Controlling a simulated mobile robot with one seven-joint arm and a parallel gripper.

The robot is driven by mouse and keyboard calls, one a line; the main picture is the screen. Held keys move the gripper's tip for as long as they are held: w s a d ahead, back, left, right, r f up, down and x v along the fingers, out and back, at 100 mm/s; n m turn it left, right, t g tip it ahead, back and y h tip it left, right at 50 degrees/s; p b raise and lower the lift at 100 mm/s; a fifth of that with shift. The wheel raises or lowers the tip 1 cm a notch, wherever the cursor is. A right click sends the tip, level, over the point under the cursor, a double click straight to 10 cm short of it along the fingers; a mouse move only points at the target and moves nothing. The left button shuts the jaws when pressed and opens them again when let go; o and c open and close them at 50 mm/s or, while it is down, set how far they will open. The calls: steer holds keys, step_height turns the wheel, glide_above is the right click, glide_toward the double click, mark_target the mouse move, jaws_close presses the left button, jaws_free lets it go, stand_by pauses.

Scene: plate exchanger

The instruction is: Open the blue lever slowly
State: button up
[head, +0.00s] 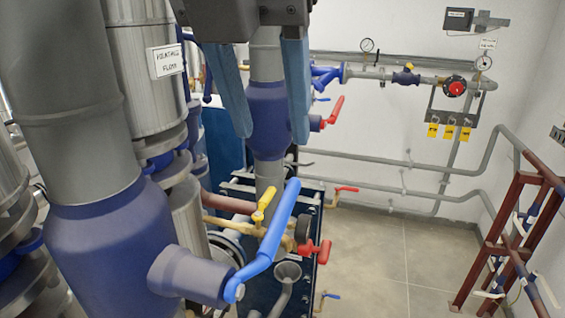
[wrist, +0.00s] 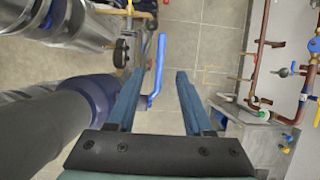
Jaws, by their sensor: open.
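The blue lever (head: 271,240) is a long bent handle on the stub of a large blue valve body (head: 105,245) in the lower left of the head view. It slants up to the right. In the wrist view the blue lever (wrist: 158,70) shows between the finger lines, nearer the left finger, beyond the fingertips. My gripper (head: 268,135) has two blue fingers spread apart and hangs from the top of the head view. It is open and empty, above the lever in the picture. I see no contact with the lever.
A small yellow lever (head: 265,203) and a red valve handle (head: 314,250) stand close to the blue lever. A grey pipe with a second blue valve body (head: 268,120) rises behind my gripper. A brown pipe rack (head: 500,240) stands at right. Floor (head: 400,250) between is clear.

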mark_target(287, 195)
steer(key=p+x, duration=0.2)
steer(key=x, duration=1.1)
steer(key=shift+s+d, duration=0.1)
steer(key=shift+c, duration=0.3)
jaws_close()
steer(key=shift+r, duration=0.1)
stand_by(0.5)
